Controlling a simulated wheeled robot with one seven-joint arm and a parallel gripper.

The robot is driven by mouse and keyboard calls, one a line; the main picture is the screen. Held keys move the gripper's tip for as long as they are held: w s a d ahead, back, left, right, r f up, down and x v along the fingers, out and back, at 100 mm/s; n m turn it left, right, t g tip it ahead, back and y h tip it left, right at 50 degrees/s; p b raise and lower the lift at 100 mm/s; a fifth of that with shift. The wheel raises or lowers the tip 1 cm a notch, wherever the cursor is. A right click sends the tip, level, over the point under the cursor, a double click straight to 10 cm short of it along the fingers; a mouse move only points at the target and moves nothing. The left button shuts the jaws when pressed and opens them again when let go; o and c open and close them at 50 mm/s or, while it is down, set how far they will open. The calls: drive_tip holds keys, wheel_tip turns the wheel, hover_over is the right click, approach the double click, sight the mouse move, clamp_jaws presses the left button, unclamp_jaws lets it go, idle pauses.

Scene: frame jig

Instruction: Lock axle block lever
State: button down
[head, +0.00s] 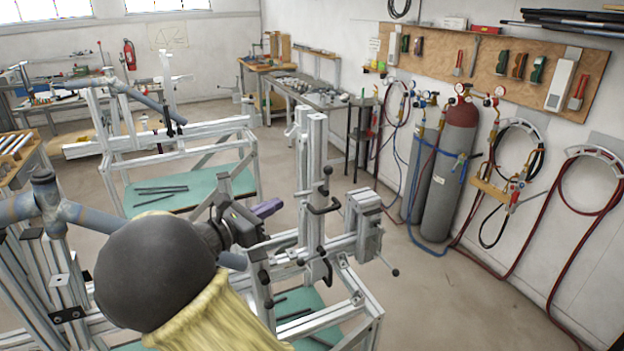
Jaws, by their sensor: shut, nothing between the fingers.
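The frame jig stands in the lower middle of the head view, built of silvery aluminium profiles. Its upright post (317,150) carries a black bent lever (324,206). A second black lever (322,264) sits lower, near the crossbar. A grey block (363,222) stands right of the post, with a thin black-knobbed handle (388,268) below it. I cannot tell which lever belongs to the axle block. My gripper (268,208) is left of the post, shut and empty, with a purple part at its end. My arm hides part of the jig's left side; contact is unclear.
A second frame (185,130) with a green shelf (170,190) stands behind, to the left. Gas cylinders (452,165) with hoses line the right wall. Workbenches (325,97) stand at the back. The floor (440,310) right of the jig is clear.

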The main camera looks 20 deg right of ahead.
drive_tip(key=p, duration=0.6)
approach(326, 178)
drive_tip(key=x, duration=0.6)
drive_tip(key=shift+w+d, duration=0.2)
drive_tip(key=shift+d, duration=0.15)
drive_tip(key=shift+w+a, duration=0.1)
drive_tip(key=shift+a, duration=0.05)
